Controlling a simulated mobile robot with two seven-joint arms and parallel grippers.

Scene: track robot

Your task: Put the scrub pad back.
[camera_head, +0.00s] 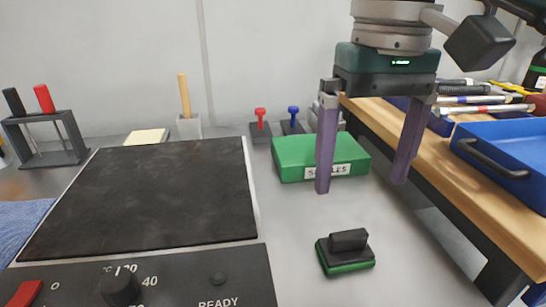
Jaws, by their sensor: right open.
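The scrub pad (344,264) is a small black block with a raised black grip and a green underside. It lies flat on the grey worktop, right of the hot plate's control panel. My right gripper (362,184) hangs from the upper right with its two purple fingers pointing down and spread apart. Nothing is between the fingertips. It is above and beyond the pad in the picture, in front of the green box, and does not touch the pad. My left gripper is not in view.
A hot plate (150,192) fills the left. A green box (295,160) with a partly hidden label stands at the back, near red and blue-handled items. A wooden shelf (440,150) with a blue tray (500,165) bounds the right. The worktop around the pad is clear.

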